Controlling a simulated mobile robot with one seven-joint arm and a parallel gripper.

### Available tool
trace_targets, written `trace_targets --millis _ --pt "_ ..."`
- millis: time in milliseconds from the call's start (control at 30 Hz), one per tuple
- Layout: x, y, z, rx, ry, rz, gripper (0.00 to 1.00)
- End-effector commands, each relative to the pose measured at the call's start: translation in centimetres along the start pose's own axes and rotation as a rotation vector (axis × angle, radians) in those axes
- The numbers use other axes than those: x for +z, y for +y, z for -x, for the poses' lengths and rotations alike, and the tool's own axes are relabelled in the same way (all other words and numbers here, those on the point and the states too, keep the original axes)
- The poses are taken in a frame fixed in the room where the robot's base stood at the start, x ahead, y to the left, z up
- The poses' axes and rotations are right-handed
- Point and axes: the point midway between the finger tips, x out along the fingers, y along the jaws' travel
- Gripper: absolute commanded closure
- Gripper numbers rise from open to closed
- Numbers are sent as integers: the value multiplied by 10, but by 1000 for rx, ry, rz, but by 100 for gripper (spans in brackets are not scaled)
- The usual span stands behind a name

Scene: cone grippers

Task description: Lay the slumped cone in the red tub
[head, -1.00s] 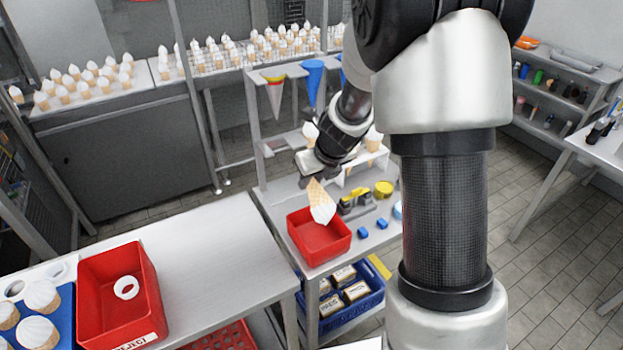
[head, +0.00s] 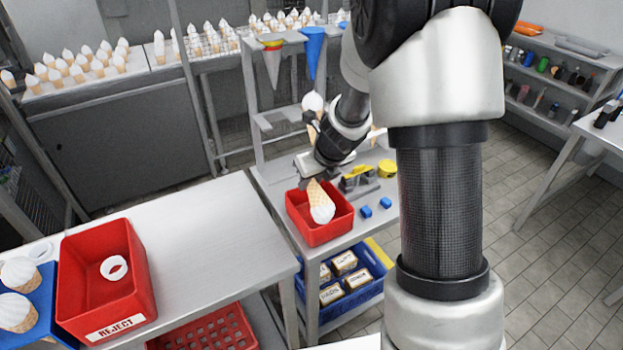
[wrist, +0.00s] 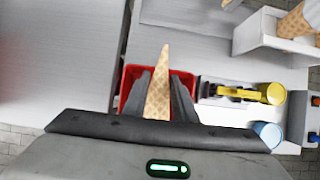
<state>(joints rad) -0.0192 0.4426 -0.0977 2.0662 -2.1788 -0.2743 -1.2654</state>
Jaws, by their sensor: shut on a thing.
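The slumped cone (head: 319,200), a tan waffle cone with white cream, hangs tilted with its cream end down and its pointed end up. My gripper (head: 312,179) is shut on the cone near its pointed end. In the wrist view, my two dark fingers (wrist: 159,98) stand either side of the waffle part (wrist: 159,84). The red tub (head: 335,230) sits on the small steel bench below. The cream end overlaps the tub's inside in the head view; I cannot tell whether it touches the floor. The tub's wall (wrist: 129,76) shows behind my fingers.
A yellow-and-grey tool (head: 357,178), blue blocks (head: 366,211) and a yellow round object (head: 387,168) lie right of the tub. A rack with hanging cones (head: 314,50) stands behind. A red REJECT bin (head: 130,312) stands on the left table.

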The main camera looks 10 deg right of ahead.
Motion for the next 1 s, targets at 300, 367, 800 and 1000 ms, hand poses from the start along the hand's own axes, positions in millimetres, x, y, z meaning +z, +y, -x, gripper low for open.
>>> trace_targets --millis 300,367,800,1000 --pt "-2 0 -3 0 0 0 86" --pt "-2 0 -3 0 0 0 86" --pt "-2 0 -3 0 0 0 41" --pt "-2 0 -3 0 0 0 34"
